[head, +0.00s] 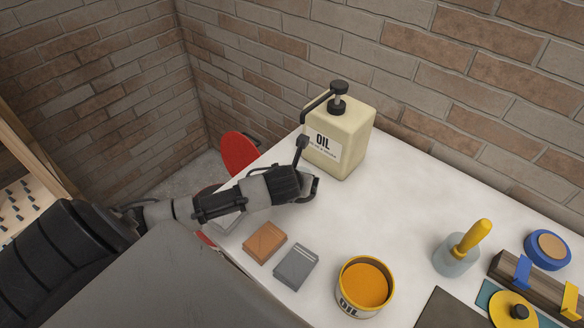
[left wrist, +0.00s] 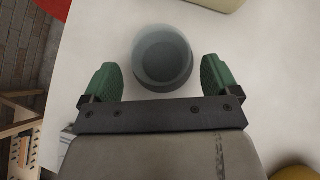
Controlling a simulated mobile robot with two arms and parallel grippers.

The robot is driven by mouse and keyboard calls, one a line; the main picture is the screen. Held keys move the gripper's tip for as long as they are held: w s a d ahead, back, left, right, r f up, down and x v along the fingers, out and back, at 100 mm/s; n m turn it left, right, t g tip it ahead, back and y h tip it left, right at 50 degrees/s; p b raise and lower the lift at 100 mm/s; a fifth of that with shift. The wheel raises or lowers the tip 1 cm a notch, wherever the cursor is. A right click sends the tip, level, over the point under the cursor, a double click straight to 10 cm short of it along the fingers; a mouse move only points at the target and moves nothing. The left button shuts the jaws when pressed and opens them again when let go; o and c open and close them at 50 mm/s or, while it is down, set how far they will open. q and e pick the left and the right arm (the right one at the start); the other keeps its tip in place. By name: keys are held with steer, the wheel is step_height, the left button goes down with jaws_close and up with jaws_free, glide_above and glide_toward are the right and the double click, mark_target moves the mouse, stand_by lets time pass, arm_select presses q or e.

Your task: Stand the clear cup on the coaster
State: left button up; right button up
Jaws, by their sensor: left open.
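The clear cup (left wrist: 163,58) is a round, translucent grey-blue vessel, seen from above in the left wrist view on the white table. My left gripper (left wrist: 160,76) is open, its green finger pads apart on either side of the cup's near part, not visibly touching it. In the head view my left gripper (head: 308,172) is over the table just in front of the oil jug and mostly hides the cup. I cannot tell for sure which thing is the coaster; a flat brown square (head: 265,243) and a flat grey square (head: 296,267) lie nearer me. My right gripper is not in view.
The cream oil jug (head: 345,140) with a pump stands behind the gripper. An open oil tin (head: 366,287) with orange contents stands nearer. A yellow-handled tool (head: 466,248), a blue ring (head: 548,250) and a wooden block are at right. The middle of the table is clear.

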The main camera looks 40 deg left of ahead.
arm_select(q)
steer(key=v, duration=0.8)
stand_by(1.0)
steer(key=shift+a, duration=0.1)
